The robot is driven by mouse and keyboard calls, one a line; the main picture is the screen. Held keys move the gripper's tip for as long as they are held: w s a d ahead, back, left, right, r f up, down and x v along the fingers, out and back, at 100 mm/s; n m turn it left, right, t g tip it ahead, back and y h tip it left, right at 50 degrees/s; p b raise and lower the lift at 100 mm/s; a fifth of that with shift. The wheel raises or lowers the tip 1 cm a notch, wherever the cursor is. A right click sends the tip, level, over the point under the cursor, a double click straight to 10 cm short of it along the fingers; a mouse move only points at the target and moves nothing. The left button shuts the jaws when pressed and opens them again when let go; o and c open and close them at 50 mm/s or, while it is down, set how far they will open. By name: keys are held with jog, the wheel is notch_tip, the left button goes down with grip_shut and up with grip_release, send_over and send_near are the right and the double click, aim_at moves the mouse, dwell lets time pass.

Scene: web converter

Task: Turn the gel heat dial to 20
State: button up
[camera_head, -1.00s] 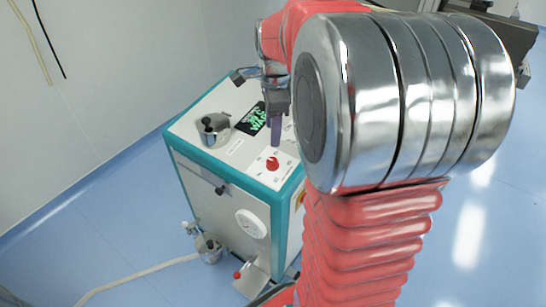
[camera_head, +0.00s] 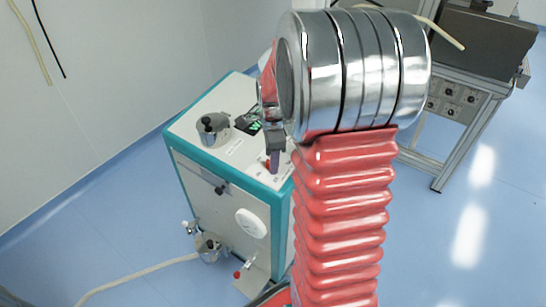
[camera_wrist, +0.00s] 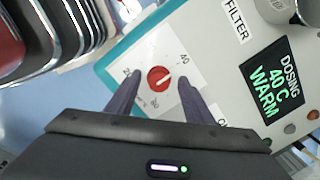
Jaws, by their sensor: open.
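The red gel heat dial (camera_wrist: 160,79) sits on a white plate (camera_wrist: 172,52) on the machine's top, with small numbers around it. Its pale mark points to the upper right, toward what looks like 40. My gripper (camera_wrist: 159,84) is open, with one finger on each side of the dial; I cannot tell whether they touch it. In the head view my gripper (camera_head: 275,147) is over the dial (camera_head: 268,166), which it mostly hides. The display (camera_wrist: 272,79) reads "DOSING 40 C WARM".
A metal pot (camera_head: 213,129) stands on the machine's top (camera_head: 182,125), left of the display. A FILTER label (camera_wrist: 236,21) lies near the dial. A grey equipment bench (camera_head: 455,110) stands at the right. A hose (camera_head: 140,277) lies on the blue floor.

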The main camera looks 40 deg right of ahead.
jog(key=shift+f, duration=0.1)
jog(key=shift+c, duration=0.2)
jog(key=c, duration=0.9)
jog(key=shift+d, duration=0.2)
jog(key=shift+c, duration=0.5)
jog(key=shift+a, duration=0.1)
